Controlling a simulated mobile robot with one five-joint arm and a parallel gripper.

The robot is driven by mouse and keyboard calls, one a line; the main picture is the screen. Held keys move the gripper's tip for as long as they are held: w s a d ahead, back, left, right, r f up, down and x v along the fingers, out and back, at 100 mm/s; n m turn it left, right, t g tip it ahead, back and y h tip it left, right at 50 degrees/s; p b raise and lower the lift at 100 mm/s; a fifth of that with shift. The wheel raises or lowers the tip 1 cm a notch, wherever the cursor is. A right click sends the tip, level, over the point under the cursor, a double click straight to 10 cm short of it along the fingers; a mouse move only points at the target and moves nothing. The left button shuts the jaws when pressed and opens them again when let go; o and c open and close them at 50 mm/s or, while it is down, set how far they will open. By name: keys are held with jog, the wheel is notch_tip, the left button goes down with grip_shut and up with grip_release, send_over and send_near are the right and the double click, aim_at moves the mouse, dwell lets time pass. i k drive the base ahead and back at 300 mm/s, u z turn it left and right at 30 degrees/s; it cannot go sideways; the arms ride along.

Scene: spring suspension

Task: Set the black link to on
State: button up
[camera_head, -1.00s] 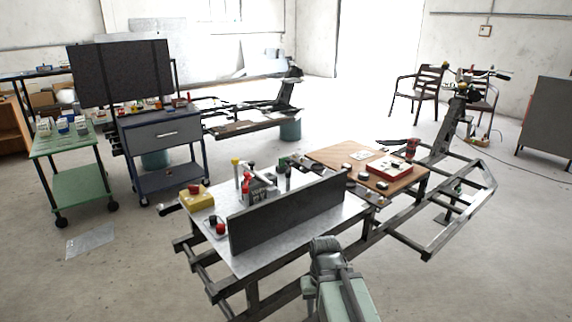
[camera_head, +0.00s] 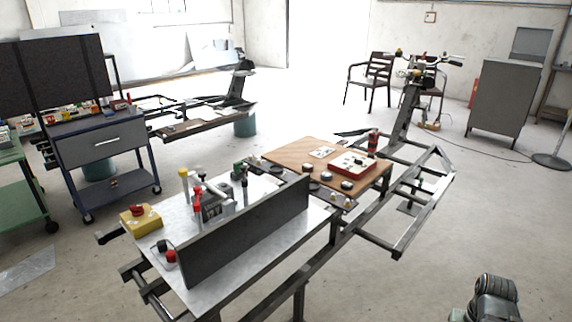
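I cannot tell for certain which part is the black link. Small controls stand on the metal-topped bench (camera_head: 255,255), behind an upright dark panel (camera_head: 245,232). They include a black device with a red lever (camera_head: 208,203), a yellow-topped lever (camera_head: 184,184) and a dark upright handle (camera_head: 244,185). A black knob (camera_head: 165,245) and a red knob (camera_head: 171,257) sit at the bench's left end. The panel hides part of the bench top. Part of my grey arm shows at the lower right, apart from the bench. My gripper is not in view.
A yellow box with a red button (camera_head: 139,216) sits at the bench's left corner. A wooden board (camera_head: 290,150) carries a red-edged tray (camera_head: 352,164). A metal frame (camera_head: 400,235) juts right. A blue-framed cart (camera_head: 105,150) stands left.

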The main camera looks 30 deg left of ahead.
aim_at(243, 170)
jog(key=z, duration=0.45)
jog(key=i, duration=4.35)
jog(key=u, duration=4.95)
jog(key=i, duration=1)
